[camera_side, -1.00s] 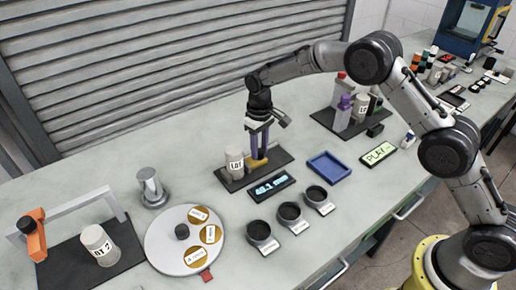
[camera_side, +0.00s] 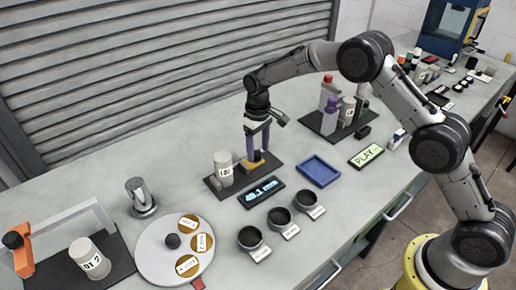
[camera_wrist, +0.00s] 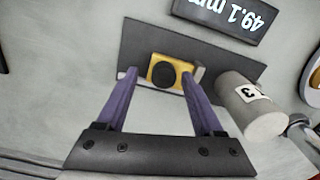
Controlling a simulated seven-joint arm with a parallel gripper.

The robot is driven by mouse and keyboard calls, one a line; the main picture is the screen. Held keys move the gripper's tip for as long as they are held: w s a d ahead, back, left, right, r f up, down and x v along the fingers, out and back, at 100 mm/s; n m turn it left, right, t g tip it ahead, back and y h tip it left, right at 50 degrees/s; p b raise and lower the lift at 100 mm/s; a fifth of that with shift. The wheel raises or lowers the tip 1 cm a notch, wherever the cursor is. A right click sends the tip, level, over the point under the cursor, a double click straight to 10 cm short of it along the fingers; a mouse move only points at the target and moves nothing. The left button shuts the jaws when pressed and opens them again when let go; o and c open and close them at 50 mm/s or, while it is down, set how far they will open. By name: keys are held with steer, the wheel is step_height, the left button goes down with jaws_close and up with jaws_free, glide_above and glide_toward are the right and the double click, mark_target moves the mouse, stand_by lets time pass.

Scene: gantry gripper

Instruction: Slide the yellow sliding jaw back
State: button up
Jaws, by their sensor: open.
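The yellow sliding jaw (camera_side: 262,162) sits on a dark base plate (camera_side: 215,186) in the side view. It is a yellow block with a round black face in the wrist view (camera_wrist: 158,72). My gripper (camera_side: 257,153) points down at the jaw, with its two purple fingers apart. In the wrist view my gripper (camera_wrist: 159,76) has one fingertip to each side of the jaw. The right fingertip overlaps the block's edge; contact cannot be told. A small grey post (camera_wrist: 199,75) stands beside the block.
A labelled grey cylinder (camera_side: 224,172) stands on the same plate, close to my gripper. A display (camera_side: 262,193) reading 49.1 mm lies in front. Black cups (camera_side: 250,238), a blue tray (camera_side: 318,171) and a turntable (camera_side: 150,263) are nearby. The bench behind is clear.

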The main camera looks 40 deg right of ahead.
mark_target(258, 152)
step_height(258, 152, up, 14)
steer(key=shift+f, duration=0.15)
stand_by(0.8)
